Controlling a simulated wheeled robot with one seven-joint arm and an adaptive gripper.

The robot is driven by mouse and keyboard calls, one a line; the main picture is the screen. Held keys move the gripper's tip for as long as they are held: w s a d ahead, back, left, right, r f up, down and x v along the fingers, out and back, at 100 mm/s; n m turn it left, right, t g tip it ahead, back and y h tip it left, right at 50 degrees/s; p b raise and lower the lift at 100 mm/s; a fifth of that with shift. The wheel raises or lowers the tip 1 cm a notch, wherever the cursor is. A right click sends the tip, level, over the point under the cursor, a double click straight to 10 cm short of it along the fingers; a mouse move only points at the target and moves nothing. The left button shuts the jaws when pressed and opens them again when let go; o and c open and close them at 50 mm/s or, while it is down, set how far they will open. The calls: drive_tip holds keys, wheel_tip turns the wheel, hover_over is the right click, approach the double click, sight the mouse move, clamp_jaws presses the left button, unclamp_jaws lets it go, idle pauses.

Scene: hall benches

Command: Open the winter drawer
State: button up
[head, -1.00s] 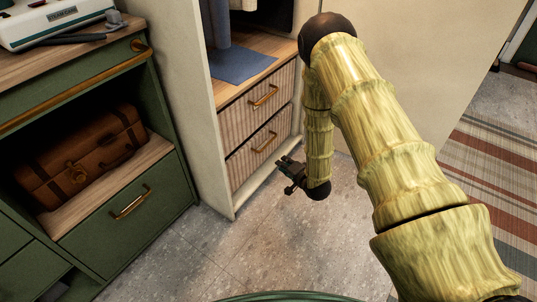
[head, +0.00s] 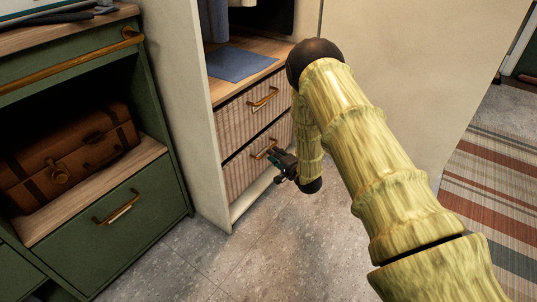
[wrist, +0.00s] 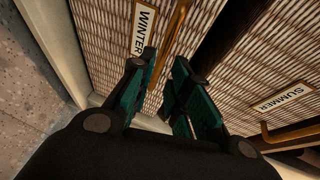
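The winter drawer (head: 238,175) is the lower of two ribbed drawers in the pale cabinet and looks shut. Its label reads WINTER in the wrist view (wrist: 143,30). Its brass bar handle (head: 264,148) also shows in the wrist view (wrist: 176,32), running down toward the space between my fingertips. My gripper (head: 275,157) is just in front of the lower drawer, close to the handle. In the wrist view its teal fingers (wrist: 161,68) are apart with nothing clearly between them. I cannot tell whether they touch the handle.
The summer drawer (wrist: 285,97) is above, with its own brass handle (head: 263,100). A green cabinet (head: 150,225) with a brown suitcase (head: 65,160) stands at left. Grey floor (head: 235,265) in front of the drawers is clear. A striped rug (head: 490,200) lies at right.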

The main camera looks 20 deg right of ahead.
drive_tip(key=shift+b+x, duration=1.05)
drive_tip(key=shift+x, duration=1.65)
clamp_jaws()
